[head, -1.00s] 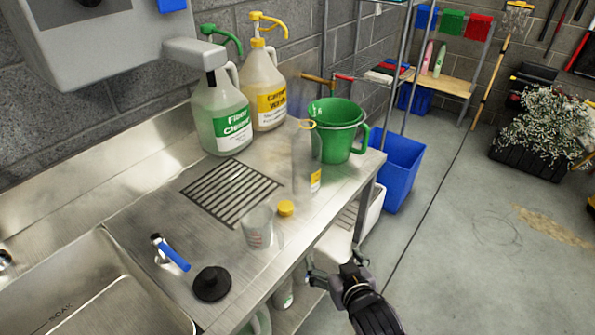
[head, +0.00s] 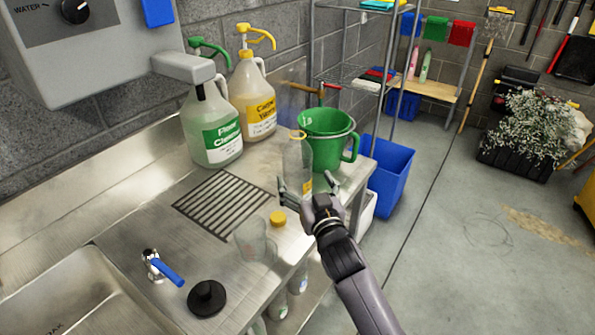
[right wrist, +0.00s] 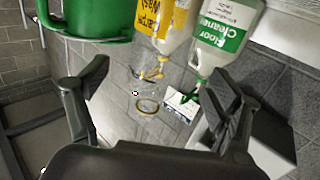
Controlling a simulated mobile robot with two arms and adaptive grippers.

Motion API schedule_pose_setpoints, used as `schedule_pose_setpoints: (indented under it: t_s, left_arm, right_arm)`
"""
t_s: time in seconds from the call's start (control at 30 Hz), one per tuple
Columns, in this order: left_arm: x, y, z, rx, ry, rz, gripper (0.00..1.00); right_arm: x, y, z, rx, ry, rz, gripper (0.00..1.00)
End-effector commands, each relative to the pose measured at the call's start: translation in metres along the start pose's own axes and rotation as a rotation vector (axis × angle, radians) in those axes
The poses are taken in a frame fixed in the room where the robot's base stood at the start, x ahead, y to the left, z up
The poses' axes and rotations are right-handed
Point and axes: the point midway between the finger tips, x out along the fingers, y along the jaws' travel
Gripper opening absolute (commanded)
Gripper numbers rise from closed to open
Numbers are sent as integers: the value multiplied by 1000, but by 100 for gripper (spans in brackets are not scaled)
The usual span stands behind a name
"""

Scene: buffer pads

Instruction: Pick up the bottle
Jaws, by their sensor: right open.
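A clear bottle (head: 297,158) with a yellow ring at its mouth and a yellow label low down stands upright on the steel counter (head: 130,225), just left of the green jug. My right gripper (head: 308,184) is open, at the near side of the bottle's lower part, with a finger to either side. I cannot tell whether a finger touches it. In the right wrist view the open fingers (right wrist: 160,78) show with the see-through bottle and its ring (right wrist: 147,104) between them. My left gripper is not in view.
The green jug (head: 325,150) stands close right of the bottle. Floor cleaner (head: 215,130) and carpet wash (head: 255,95) jugs stand behind. A yellow cap (head: 278,218), a clear beaker (head: 250,238) and a black stopper (head: 207,298) lie nearer. A blue bin (head: 390,172) is right of the counter.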

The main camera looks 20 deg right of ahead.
Motion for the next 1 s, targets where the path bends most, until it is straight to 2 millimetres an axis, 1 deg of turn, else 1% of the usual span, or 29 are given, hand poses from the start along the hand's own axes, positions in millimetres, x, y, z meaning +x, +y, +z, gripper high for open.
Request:
schedule_pose_setpoints:
  t_s: [0.03, 0.1, 0.27, 0.43, 0.5, 0.6, 0.87, 1.0]
  left_arm:
    - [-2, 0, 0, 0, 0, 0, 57]
    - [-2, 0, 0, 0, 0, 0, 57]
    - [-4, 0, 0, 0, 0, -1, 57]
    - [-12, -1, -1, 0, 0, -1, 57]
    - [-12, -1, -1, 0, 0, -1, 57]
    - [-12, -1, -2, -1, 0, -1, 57]
    - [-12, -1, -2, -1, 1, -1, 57]
    - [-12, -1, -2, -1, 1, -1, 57]
  right_arm:
    - [7, 0, -1, 0, 1, 0, 85]
    - [13, 0, -1, 0, 1, -1, 85]
    - [22, 0, -1, -1, 0, 0, 85]
    - [48, 0, -3, -2, 0, 0, 85]
    - [57, 0, -2, 0, -1, 0, 85]
    - [66, 0, -1, -1, -1, 0, 85]
    - [68, 0, 0, -1, 0, -1, 85]
    - [68, 0, 0, 0, -1, -1, 76]
